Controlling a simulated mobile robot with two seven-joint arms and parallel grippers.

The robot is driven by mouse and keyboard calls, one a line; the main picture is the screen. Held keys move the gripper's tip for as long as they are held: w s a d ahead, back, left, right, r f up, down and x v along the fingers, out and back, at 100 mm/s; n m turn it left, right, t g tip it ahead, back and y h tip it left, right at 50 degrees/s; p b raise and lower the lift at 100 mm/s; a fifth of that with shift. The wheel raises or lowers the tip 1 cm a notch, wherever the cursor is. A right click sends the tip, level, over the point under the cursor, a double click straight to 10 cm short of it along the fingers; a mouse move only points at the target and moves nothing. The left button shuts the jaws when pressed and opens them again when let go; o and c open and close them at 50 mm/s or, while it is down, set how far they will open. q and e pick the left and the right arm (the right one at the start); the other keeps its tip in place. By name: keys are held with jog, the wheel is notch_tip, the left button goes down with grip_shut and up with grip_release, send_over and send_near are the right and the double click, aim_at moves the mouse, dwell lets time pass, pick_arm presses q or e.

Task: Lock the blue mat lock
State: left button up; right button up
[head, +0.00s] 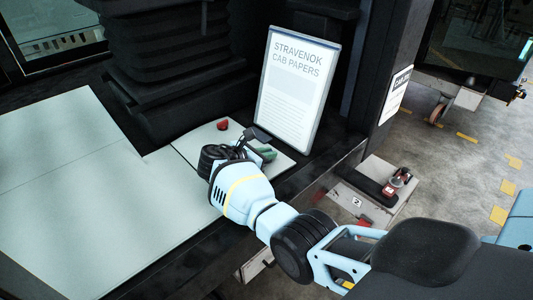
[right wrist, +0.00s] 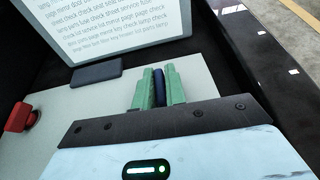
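The blue mat lock (right wrist: 159,88) shows in the right wrist view as a dark blue upright piece between green finger pads. My right gripper (right wrist: 159,90) is shut on it, with a pad against each side. Its base and which way it is turned are hidden by the gripper. In the head view my right gripper (head: 262,152) is over the small pale mat (head: 199,143), and I cannot make out the blue lock there. A red lock (head: 223,125) sits on the mat to the left; it also shows in the right wrist view (right wrist: 20,118). My left gripper is not in view.
A framed paper board (head: 296,88) stands upright just behind the mat. A flat dark block (right wrist: 96,73) lies near its foot. A large pale panel (head: 70,190) lies to the left. A dark ledge edge (head: 330,172) bounds the right side, with the floor below.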

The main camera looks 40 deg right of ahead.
jog(key=o, duration=0.4)
jog(key=shift+p+v, duration=0.6)
jog(key=shift+v, duration=3.3)
jog(key=shift+a, duration=0.1)
